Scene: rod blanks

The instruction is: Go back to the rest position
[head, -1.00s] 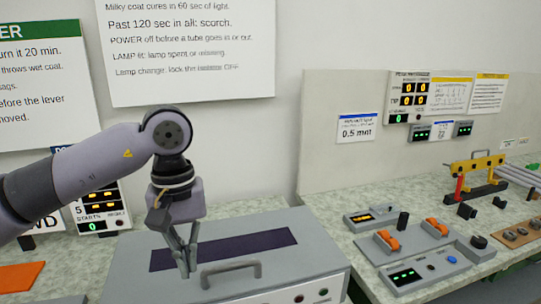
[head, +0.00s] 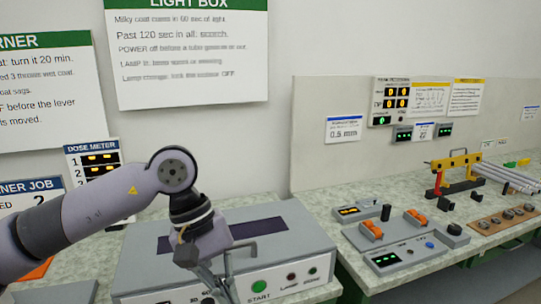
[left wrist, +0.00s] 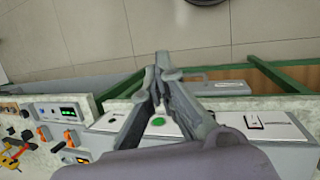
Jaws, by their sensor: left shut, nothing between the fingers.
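My left gripper (head: 224,290) hangs in front of the grey light box (head: 296,245), near the box's front panel, pointing down. It is shut with nothing in it. In the left wrist view the closed fingers of my left gripper (left wrist: 158,72) show over the front edge of the bench, with bare floor beyond. My right gripper is in neither view.
The light box has a dark window (head: 262,230) on top, a handle and a green START button (head: 259,286). To its right stand a grey control panel with orange levers (head: 372,229) and a yellow frame (head: 457,161) by several grey rods (head: 512,180). Grey floor (left wrist: 110,30) lies open in front.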

